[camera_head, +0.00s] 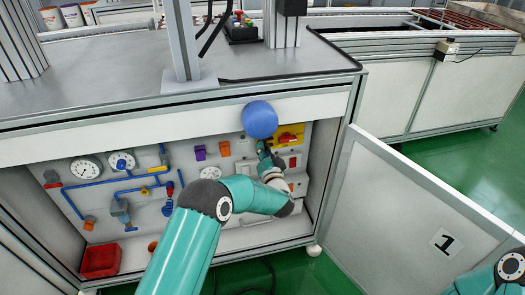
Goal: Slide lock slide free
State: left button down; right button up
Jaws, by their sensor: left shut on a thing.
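The lock slide (289,138), a yellow plate with red parts, is at the upper right of the panel inside the open cabinet. My left gripper (263,147), small and dark, is at the left end of this piece and shut on it. Its fingertips and the exact point of contact are too small and partly hidden to see well. A blue ball (260,119) shows just above the gripper, covering part of the cabinet's upper edge. My right gripper is out of view; only a bit of my right arm shows at the lower right corner.
Gauges (86,169), blue pipes and valves fill the panel's left half. A purple block (199,152) and orange block (225,148) are left of the gripper. A red bin (100,260) sits lower left. The open door marked 1 (400,215) stands at right.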

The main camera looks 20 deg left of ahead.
pick_arm(q)
jog(key=c, duration=1)
grip_release()
jog(key=shift+a, duration=0.15)
jog(key=shift+s, duration=0.1)
jog(key=v, duration=1.2)
jog(key=shift+f, duration=0.1)
